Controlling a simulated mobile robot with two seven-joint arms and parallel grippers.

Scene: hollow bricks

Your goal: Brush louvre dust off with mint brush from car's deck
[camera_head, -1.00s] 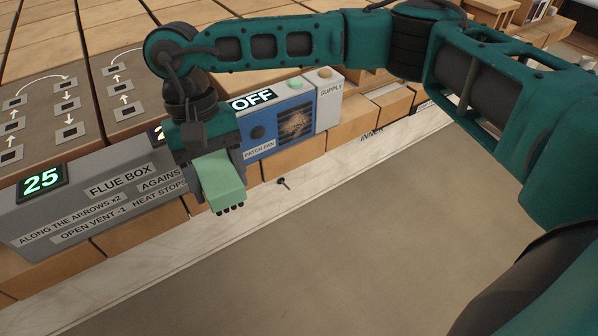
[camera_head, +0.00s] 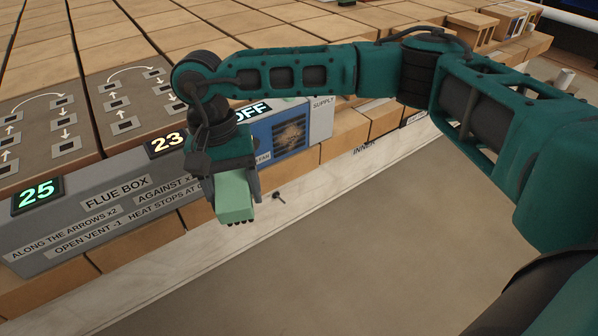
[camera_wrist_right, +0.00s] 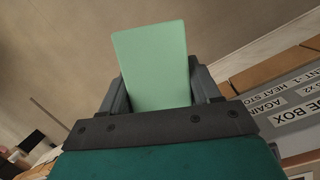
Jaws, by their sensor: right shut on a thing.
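The mint brush (camera_head: 233,194) is a pale green block with dark bristle tufts at its lower end. My right gripper (camera_head: 236,205) is shut on it and holds it in front of the grey panel, above the pale ledge. It also fills the middle of the right wrist view (camera_wrist_right: 153,65), between the dark fingers. The louvre (camera_head: 290,134) is a dark square on the blue patch fan box (camera_head: 262,140), with a pale tan smudge of dust on it. The brush is left of the louvre and apart from it. My left gripper is out of view.
The grey flue box panel (camera_head: 110,215) has lit displays and labels. Rows of tan bricks (camera_head: 130,45) lie behind it. A small dark knobbed piece (camera_head: 279,197) is on the pale ledge (camera_head: 185,260). My right arm passes close above the fan box. The grey floor in front is clear.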

